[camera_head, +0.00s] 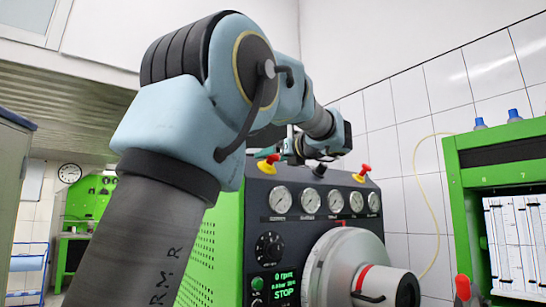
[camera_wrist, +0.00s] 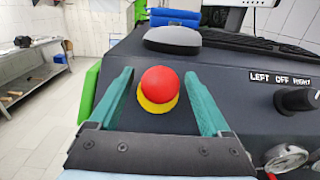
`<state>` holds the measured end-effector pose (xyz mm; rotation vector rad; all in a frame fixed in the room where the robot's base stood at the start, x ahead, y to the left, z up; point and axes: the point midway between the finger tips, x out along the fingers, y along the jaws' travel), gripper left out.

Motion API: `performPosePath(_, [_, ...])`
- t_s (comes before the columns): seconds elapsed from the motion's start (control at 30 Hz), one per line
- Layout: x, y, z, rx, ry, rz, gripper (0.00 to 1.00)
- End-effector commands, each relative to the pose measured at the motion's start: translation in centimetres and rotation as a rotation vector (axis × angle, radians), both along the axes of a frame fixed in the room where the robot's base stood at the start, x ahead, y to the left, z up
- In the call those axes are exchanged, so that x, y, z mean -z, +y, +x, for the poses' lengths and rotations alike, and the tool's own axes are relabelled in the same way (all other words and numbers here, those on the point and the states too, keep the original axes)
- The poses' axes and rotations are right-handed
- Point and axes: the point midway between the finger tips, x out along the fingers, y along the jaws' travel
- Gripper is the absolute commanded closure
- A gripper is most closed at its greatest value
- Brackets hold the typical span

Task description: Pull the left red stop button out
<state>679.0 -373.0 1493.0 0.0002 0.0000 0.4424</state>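The left red stop button (camera_head: 272,158), on a yellow base, stands on top of the dark test bench console at its left end. In the wrist view the round red button (camera_wrist: 160,84) sits between the two teal fingers of my gripper (camera_wrist: 158,80), with its yellow collar showing below it. The fingers are spread, with a gap visible on each side of the button; I see no contact. In the head view, my wrist is over the console and the fingers are small and hard to make out. A second red button (camera_head: 365,168) on yellow stands at the right.
A knob (camera_wrist: 297,100) labelled LEFT OFF RIGHT is to the right of the button in the wrist view. A grey rounded part (camera_wrist: 172,40) lies behind it. Several gauges (camera_head: 281,199) line the console front. A green cabinet (camera_head: 465,190) stands at the right.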

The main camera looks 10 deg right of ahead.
Motion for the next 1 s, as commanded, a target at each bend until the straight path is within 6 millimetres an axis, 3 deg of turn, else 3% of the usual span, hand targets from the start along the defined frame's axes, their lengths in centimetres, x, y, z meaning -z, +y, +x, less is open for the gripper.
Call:
performPosePath(0.07, [0.00, -0.01, -0.02, 0.000, 0.000, 0.000, 0.27])
performPosePath(0.7, [-0.01, -0.02, -0.04, 0.000, 0.000, 0.000, 0.99])
performPosePath(1.0, [-0.01, -0.03, -0.04, 0.000, 0.000, 0.000, 1.00])
